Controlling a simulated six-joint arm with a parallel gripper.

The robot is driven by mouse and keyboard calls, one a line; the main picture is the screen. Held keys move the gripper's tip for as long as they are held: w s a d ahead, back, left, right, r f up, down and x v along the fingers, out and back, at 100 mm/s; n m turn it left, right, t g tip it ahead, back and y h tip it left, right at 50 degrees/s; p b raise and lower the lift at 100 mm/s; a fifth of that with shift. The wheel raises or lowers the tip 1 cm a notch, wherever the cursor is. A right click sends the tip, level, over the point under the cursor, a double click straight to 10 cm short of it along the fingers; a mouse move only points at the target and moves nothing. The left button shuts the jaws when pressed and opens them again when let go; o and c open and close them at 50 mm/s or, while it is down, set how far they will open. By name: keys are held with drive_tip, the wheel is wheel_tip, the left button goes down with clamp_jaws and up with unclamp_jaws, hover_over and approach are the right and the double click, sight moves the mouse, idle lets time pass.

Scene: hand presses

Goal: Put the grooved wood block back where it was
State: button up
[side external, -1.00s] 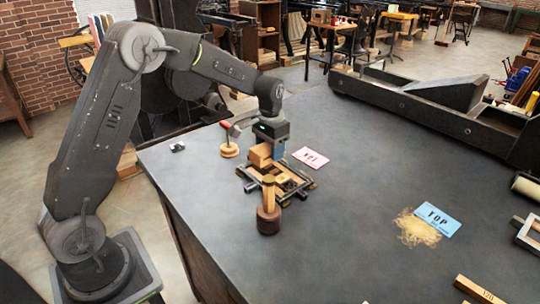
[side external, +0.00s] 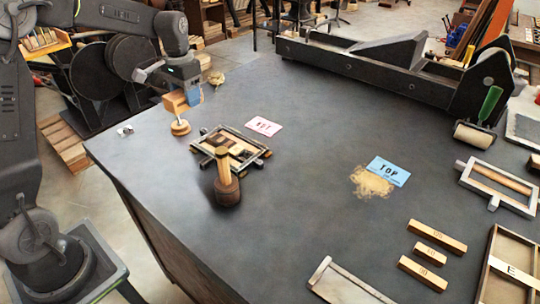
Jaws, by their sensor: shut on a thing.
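My gripper (side external: 193,93) is at the upper left of the table, shut on a wood block (side external: 176,102). The block is orange-brown and box-shaped; I cannot make out its groove in this view. It is held above the table, in front of a small round wooden base (side external: 180,127) and hiding part of what stands on it. I cannot tell whether block and base touch. The dark-cornered wooden frame (side external: 240,143), with light wood pieces inside, lies to the right of and nearer than the block.
A mallet-like wooden tool (side external: 227,188) stands at the frame's near edge. A blue TOP card (side external: 388,171) lies beside shavings (side external: 368,184). Several stamped wooden bars (side external: 437,237) lie at right. The middle of the table is clear.

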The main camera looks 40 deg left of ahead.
drive_tip(key=w+d+f, duration=0.1)
drive_tip(key=w+d, duration=0.2)
drive_tip(key=d, duration=0.5)
drive_tip(key=w+d+f, duration=0.1)
drive_tip(key=w+d, duration=0.2)
drive_tip(key=d, duration=0.5)
hover_over(289, 170)
wheel_tip(289, 170, down, 7)
drive_tip(key=shift+a+r, duration=0.15)
drive_tip(key=shift+r, duration=0.05)
drive_tip(key=shift+d+f, duration=0.2)
drive_tip(key=shift+f, duration=1.9)
drive_tip(key=o, duration=1)
drive_tip(key=shift+f, duration=0.15)
drive_tip(key=shift+c, duration=0.2)
